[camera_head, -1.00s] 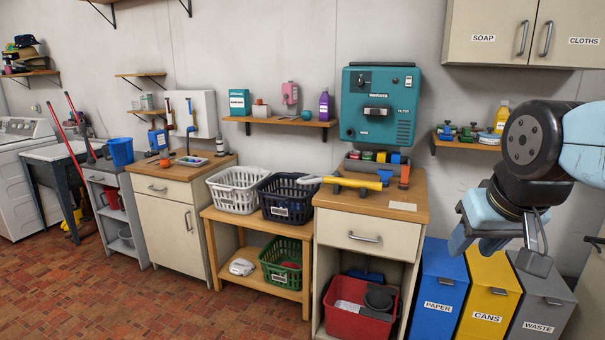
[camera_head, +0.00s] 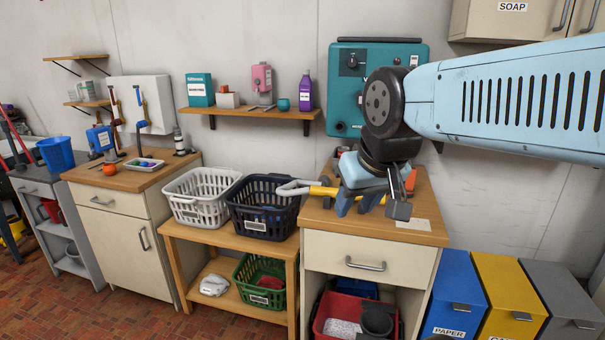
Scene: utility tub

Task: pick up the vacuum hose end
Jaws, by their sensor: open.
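A yellow tube with a pale grey end (camera_head: 318,190) lies across the top of the right-hand cabinet, its grey end reaching left over the edge towards the dark basket. It looks like the vacuum hose end, though I cannot be sure. My gripper (camera_head: 371,209) is open and points down in front of the cabinet top in this view. It hides the right part of the yellow tube. I cannot tell how far the fingers are from the tube, and I see nothing held between them.
The cabinet top (camera_head: 428,220) also has an orange item (camera_head: 410,180) behind my gripper. A teal wall unit (camera_head: 350,82) is behind my arm. A dark basket (camera_head: 264,207) and a white basket (camera_head: 198,196) stand to the left. Blue, yellow and grey bins stand lower right.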

